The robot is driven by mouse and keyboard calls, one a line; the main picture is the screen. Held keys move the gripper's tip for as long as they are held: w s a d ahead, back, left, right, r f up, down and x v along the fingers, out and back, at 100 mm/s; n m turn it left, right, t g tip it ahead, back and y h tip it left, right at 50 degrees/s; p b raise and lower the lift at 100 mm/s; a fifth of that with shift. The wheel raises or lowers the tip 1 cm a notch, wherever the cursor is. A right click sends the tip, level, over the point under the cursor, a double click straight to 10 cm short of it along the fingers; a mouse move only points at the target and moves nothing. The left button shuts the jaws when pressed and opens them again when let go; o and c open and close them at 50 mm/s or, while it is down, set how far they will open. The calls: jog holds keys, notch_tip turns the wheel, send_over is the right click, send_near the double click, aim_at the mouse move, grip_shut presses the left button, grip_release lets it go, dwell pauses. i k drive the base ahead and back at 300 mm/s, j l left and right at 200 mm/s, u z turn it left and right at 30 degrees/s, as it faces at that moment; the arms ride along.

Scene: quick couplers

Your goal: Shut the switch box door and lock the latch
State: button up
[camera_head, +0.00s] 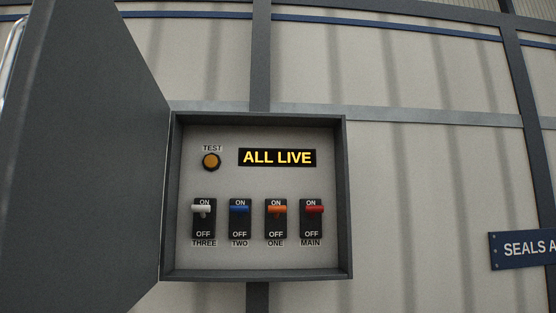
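The switch box (348,200) is fixed to the wall in the middle of the head view, with its front open. Its dark grey door (85,160) stands wide open on the left and fills much of that side. Inside, the white THREE switch (202,209), blue TWO switch (240,209), orange ONE switch (276,209) and red MAIN switch (312,209) all have their levers at ON. A lit display (277,158) reads "ALL LIVE". A shiny metal bar (12,55) shows at the door's far left edge; I cannot tell whether it is the handle or latch. My gripper is not in view.
An amber TEST button (211,161) is inside the box at upper left. A blue sign (525,249) reading "SEALS A", cut off by the frame, is at the right. Nothing shows in front of the box opening.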

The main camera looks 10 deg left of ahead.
aim_at(85, 118)
jog(key=j+u, duration=0.3)
jog(key=i+j+u, duration=0.15)
jog(key=j+u, duration=0.15)
jog(key=j, duration=0.2)
jog(key=i+j+u, duration=0.15)
jog(key=j+u, duration=0.15)
jog(key=k+j, duration=0.1)
jog(key=j, duration=0.2)
jog(key=k+j, duration=0.1)
jog(key=j, duration=0.5)
jog(key=k+z, duration=0.05)
